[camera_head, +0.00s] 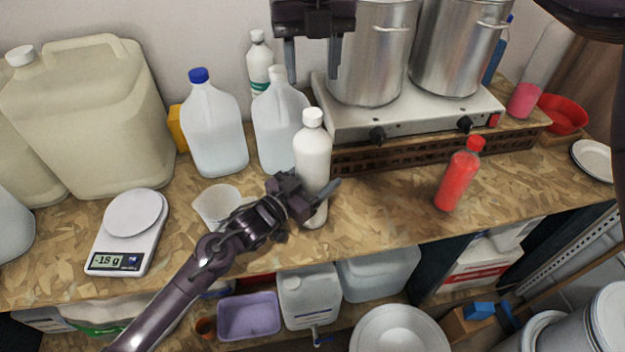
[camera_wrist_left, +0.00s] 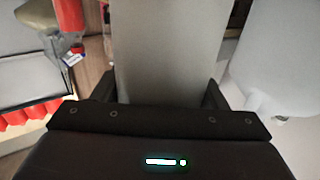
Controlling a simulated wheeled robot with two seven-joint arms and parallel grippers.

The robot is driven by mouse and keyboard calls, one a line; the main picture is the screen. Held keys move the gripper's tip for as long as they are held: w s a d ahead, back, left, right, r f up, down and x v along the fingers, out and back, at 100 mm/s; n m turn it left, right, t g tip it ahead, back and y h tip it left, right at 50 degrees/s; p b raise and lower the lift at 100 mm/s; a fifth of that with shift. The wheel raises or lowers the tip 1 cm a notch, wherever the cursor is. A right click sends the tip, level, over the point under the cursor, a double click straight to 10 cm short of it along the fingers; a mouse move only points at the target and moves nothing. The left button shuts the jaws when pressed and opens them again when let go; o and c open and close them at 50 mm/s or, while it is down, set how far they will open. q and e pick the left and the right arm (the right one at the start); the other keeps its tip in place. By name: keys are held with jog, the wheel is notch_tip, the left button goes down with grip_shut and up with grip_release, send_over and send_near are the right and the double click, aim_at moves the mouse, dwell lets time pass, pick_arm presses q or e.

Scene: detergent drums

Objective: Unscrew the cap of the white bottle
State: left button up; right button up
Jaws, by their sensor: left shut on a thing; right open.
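The white bottle (camera_head: 313,150) stands upright near the middle of the bench, with its white cap (camera_head: 312,117) on top. My left gripper (camera_head: 316,191) reaches in from the lower left and is shut on the bottle's lower body. In the left wrist view, the bottle (camera_wrist_left: 172,50) fills the middle between the two fingers (camera_wrist_left: 160,92). My right gripper (camera_head: 313,76) points down from the top, open and empty. It appears above the cap in the picture, apart from it; its exact depth is hard to tell.
Clear jugs (camera_head: 215,130) stand left of the bottle, and a white bottle with a green label (camera_head: 258,62) behind. A hotplate (camera_head: 410,118) with two steel pots (camera_head: 372,60) is at the back right. A scale (camera_head: 128,235) and a red bottle (camera_head: 457,180) flank the area.

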aim_at(313, 112)
pick_arm(q)
jog(key=shift+f, duration=0.1)
jog(key=shift+c, duration=1.3)
pick_arm(e)
jog(key=m, duration=0.5)
jog(key=shift+m, duration=0.4)
jog(key=m, duration=0.6)
jog(key=shift+m, duration=0.3)
jog(key=m, duration=0.6)
jog(key=shift+m, duration=0.3)
jog(key=m, duration=0.3)
jog(key=shift+w+m, duration=0.1)
jog(key=shift+m, duration=0.3)
jog(key=m, duration=0.3)
jog(key=shift+m, duration=0.3)
jog(key=shift+f+m, duration=0.3)
jog(key=shift+f, duration=0.05)
pick_arm(q)
jog(key=shift+f, duration=0.1)
pick_arm(e)
notch_tip(313, 112, down, 7)
jog(key=shift+f, duration=0.2)
